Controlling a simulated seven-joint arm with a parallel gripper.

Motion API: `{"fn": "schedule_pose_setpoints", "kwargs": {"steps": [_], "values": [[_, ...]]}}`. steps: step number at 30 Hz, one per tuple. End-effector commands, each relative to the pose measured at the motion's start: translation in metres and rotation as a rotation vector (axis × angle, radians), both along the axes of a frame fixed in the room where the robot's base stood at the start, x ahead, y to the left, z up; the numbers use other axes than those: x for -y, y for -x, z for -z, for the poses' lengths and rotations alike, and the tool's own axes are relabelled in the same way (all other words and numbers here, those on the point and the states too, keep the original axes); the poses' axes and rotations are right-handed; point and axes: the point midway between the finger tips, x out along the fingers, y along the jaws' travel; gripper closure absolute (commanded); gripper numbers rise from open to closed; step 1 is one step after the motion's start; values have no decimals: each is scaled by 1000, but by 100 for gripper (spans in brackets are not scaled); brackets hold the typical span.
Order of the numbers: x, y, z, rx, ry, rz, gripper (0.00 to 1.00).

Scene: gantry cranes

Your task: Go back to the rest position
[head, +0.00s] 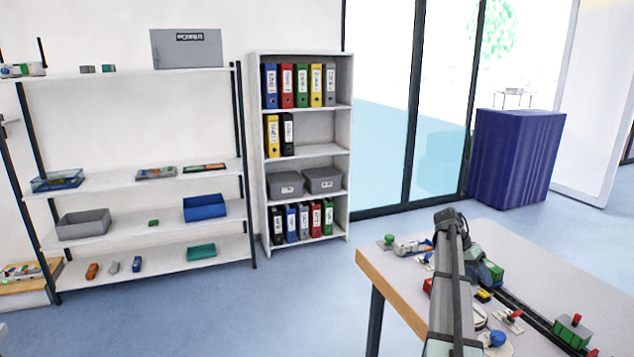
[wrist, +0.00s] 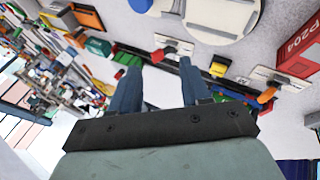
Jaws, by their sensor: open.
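My gripper (wrist: 159,66) is open in the wrist view, with its two blue fingers apart and nothing held between them. Beyond the fingertips are the table top and a small red-handled piece on a white plate (wrist: 174,44). In the head view my arm rises over the table (head: 400,295) at the right. It hides part of the table and the things behind it; I cannot make out the fingers there.
The table holds a green block with a red peg (head: 572,329), a dark rail and several small parts. A red box marked P204 (wrist: 298,50) is at the wrist view's right. Shelves (head: 120,168), a binder cabinet (head: 318,149) and a blue-covered block (head: 514,158) stand beyond open floor.

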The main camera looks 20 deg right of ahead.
Motion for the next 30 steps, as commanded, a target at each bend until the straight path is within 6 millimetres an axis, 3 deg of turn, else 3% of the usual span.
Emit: {"fn": "schedule_pose_setpoints", "kwargs": {"steps": [1,5,8,12,17,23,30], "values": [[-20,-11,0,-24,28,-21,53],[-61,-33,5,-79,96,-72,53],[-97,-48,21,-116,126,-132,53],[-150,-59,74,-162,92,-249,53],[-195,-57,139,-191,0,-367,53],[-250,-41,216,-219,-133,-500,53],[-317,-7,298,-248,-293,-645,53]]}}
